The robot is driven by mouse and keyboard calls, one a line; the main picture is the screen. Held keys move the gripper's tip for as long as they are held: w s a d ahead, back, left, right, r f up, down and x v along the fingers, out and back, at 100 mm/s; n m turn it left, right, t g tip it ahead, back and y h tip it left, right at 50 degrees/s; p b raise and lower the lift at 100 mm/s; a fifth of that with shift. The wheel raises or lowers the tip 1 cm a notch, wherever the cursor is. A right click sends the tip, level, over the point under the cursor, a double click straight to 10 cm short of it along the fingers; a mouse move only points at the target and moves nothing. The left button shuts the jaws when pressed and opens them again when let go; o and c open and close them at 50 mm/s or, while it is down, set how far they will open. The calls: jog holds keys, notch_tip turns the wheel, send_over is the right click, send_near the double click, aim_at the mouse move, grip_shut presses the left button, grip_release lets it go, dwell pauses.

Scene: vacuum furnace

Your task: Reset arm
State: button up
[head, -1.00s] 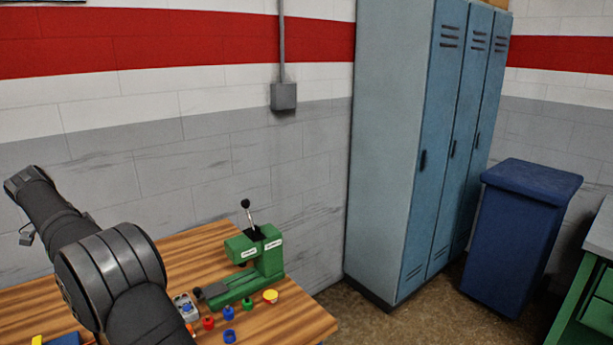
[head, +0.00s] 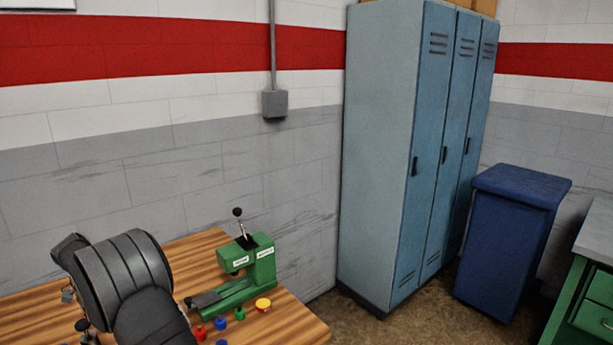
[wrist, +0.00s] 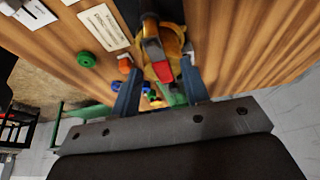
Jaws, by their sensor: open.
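My arm (head: 130,280) is at the lower left of the head view, over the left part of the wooden table. My gripper (wrist: 161,68) shows in the wrist view with its two fingers apart. A round yellow thing with a red part (wrist: 157,52) appears between and beyond the fingers. I cannot tell whether it touches them. The gripper's fingers cannot be made out in the head view.
A green press (head: 240,275) with an upright black-knobbed lever stands on the wooden table (head: 285,325). Blue lockers (head: 400,150) and a blue bin (head: 508,240) stand to the right.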

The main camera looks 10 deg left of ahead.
jog(key=shift+w+d+f, duration=0.1)
jog(key=shift+f, duration=0.2)
jog(key=shift+r, duration=0.1)
jog(key=v, duration=1.7)
jog(key=x, duration=1.7)
jog(key=n, duration=0.1)
jog(key=n+y, duration=0.1)
jog(key=n, duration=0.1)
jog(key=shift+w+a+n+t, duration=0.2)
jog(key=shift+a+n+t, duration=0.1)
jog(key=shift+n+t, duration=0.1)
